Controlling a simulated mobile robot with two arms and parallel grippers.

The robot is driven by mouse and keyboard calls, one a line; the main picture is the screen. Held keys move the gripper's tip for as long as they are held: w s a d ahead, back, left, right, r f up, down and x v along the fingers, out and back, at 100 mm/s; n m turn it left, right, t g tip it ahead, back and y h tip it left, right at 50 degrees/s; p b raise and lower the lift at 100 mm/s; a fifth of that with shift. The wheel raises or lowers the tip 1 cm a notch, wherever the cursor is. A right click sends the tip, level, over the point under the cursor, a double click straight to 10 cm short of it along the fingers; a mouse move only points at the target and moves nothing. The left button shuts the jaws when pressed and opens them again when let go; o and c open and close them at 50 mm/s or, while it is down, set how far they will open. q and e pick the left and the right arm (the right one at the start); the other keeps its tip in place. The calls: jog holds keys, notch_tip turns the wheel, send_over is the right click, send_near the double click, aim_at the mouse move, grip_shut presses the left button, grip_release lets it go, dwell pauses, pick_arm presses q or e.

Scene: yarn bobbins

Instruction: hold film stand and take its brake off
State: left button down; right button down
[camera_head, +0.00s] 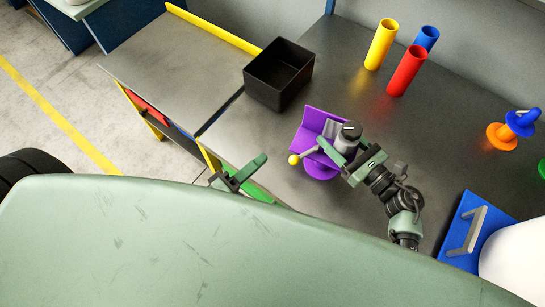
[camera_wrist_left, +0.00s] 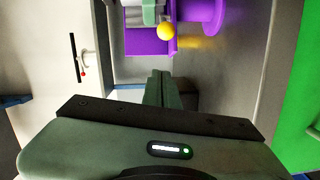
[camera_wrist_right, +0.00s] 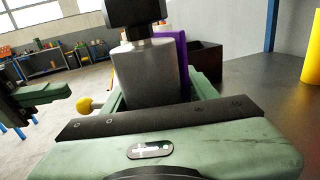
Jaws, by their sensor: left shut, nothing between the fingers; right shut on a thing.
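The purple film stand (camera_head: 308,127) stands on the dark tabletop, with a grey metal cylinder (camera_wrist_right: 148,72) topped by a black knob (camera_head: 351,130). A lever, apparently the brake, sticks out toward the left and ends in a yellow ball (camera_head: 294,160). The ball also shows in the left wrist view (camera_wrist_left: 165,31). My right gripper (camera_head: 347,152) is shut on the stand's grey cylinder; the exact contact is partly hidden. My left gripper (camera_head: 262,160) is shut and empty, left of the yellow ball and apart from it.
A black open box (camera_head: 277,97) stands behind and left of the stand. Yellow (camera_head: 381,45), red (camera_head: 407,71) and blue (camera_head: 427,38) tubes stand at the back. An orange-and-blue piece (camera_head: 500,136) and a blue tray with a grey handle (camera_head: 463,200) are at the right.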

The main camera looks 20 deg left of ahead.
jog(key=shift+s, duration=0.1)
pick_arm(q)
jog(key=v, duration=0.7)
jog(key=shift+s+d, duration=0.2)
jog(key=shift+d, duration=0.1)
pick_arm(e)
jog(key=shift+c, duration=1.9)
grip_release()
pick_arm(q)
jog(key=shift+r, duration=0.1)
pick_arm(e)
jog(key=shift+d, duration=0.1)
